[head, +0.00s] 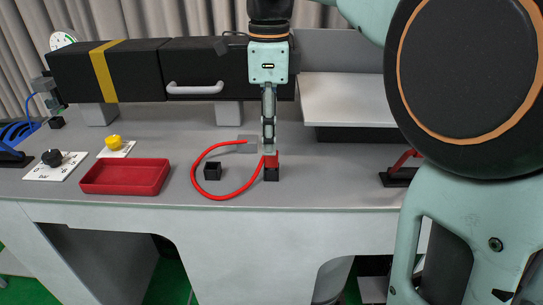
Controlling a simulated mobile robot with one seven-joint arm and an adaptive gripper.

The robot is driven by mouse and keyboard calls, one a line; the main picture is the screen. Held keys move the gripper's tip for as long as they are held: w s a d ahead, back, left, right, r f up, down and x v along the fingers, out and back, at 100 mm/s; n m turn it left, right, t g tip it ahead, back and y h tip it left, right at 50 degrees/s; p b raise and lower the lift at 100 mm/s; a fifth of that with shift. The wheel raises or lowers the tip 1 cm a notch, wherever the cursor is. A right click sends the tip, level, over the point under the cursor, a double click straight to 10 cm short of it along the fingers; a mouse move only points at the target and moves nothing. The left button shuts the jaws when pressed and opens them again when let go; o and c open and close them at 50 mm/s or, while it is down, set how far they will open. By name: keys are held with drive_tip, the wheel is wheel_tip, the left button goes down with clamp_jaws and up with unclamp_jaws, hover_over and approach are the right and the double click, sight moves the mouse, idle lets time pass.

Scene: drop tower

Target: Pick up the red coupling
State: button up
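The red coupling (272,160) is upright on top of a small black block (271,174) near the front middle of the grey table. A red hose (197,175) joins it and loops left across the table to a grey plate (248,145). My gripper (269,149) points straight down directly above the coupling, its fingertips at or just over the coupling's top. The fingers show edge-on as one narrow column, so the gap between them is hidden. I cannot tell whether they touch or grip the coupling.
An empty black socket block (212,172) stands inside the hose loop. A red tray (125,177), a yellow button (114,142) and a black knob (52,158) are at left. A red-handled clamp (400,168) is at right.

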sight(271, 162)
drive_tip(key=f, duration=0.4)
drive_tip(key=shift+s+d+f, duration=0.15)
drive_tip(key=shift+d+f, duration=0.05)
drive_tip(key=shift+f, duration=0.2)
drive_tip(key=c, duration=1)
